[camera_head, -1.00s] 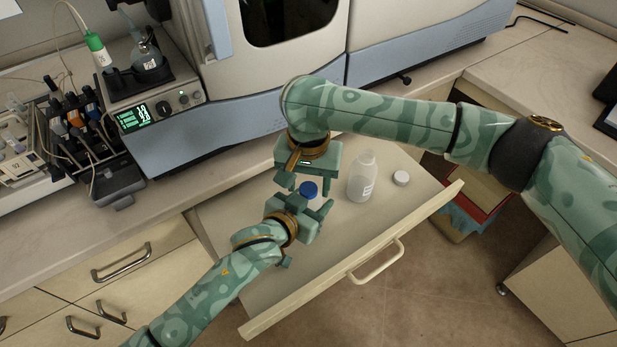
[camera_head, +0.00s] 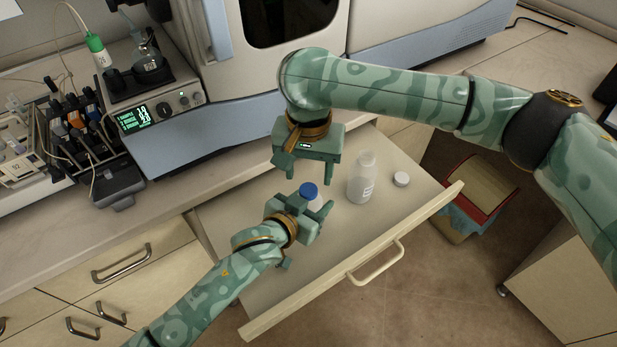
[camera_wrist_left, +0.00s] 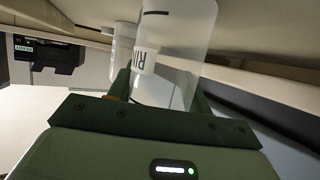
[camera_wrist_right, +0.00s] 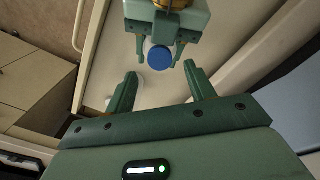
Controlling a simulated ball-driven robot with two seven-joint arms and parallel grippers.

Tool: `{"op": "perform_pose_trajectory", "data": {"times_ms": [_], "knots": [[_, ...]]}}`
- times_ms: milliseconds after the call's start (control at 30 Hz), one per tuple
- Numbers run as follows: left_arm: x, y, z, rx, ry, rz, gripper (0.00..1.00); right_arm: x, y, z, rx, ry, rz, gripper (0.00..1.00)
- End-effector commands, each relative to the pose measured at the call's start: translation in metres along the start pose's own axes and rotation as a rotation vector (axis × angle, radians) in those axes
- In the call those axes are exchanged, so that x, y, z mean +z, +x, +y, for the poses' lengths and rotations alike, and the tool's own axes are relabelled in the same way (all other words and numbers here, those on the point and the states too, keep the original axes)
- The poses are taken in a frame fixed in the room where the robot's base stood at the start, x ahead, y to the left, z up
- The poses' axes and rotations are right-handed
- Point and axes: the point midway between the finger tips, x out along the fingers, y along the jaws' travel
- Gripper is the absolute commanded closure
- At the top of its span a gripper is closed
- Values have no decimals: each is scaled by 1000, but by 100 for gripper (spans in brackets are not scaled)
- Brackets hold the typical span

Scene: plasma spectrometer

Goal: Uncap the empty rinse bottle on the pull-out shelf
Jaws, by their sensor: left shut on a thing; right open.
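The bottle with the blue cap (camera_head: 308,190) stands over the pull-out shelf (camera_head: 262,265). My left gripper (camera_head: 314,203) is shut around its body, which is mostly hidden in the head view. In the left wrist view the clear, empty-looking bottle (camera_wrist_left: 180,65) is between my fingers, with a label partly readable as "RI". The blue cap (camera_wrist_right: 159,55) appears seated on top. My right gripper (camera_head: 309,174) is open and empty, just above the cap, fingers pointing down. In the right wrist view the cap lies just beyond its open fingertips (camera_wrist_right: 160,74).
A second, uncapped bottle (camera_head: 361,182) stands on the shelf right of my grippers, with a white cap (camera_head: 401,179) lying beside it. The instrument (camera_head: 245,100) rises behind. A red-rimmed bin (camera_head: 478,190) is on the floor at right. The shelf's front is clear.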

Motion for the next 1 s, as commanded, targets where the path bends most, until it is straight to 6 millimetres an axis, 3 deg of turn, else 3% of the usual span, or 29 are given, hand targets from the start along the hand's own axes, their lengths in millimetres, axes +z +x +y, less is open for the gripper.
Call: {"op": "perform_pose_trajectory", "data": {"times_ms": [233,267,333,367,733,867,1000], "knots": [[0,0,0,0,0,0,100,0,-3,0,1,0,-1,46],[0,0,0,0,0,0,48,0,-3,0,1,0,-1,46],[0,0,0,0,0,0,28,0,-3,0,1,-1,-1,46],[0,0,0,0,0,0,25,0,-3,0,1,-1,-1,46],[-1,-8,0,0,-1,0,25,1,-8,0,0,-1,2,46],[-3,-33,0,0,1,1,25,1,-22,0,-1,-1,9,46],[-3,-72,0,0,1,-1,25,2,-39,0,-3,-1,16,46]]}}
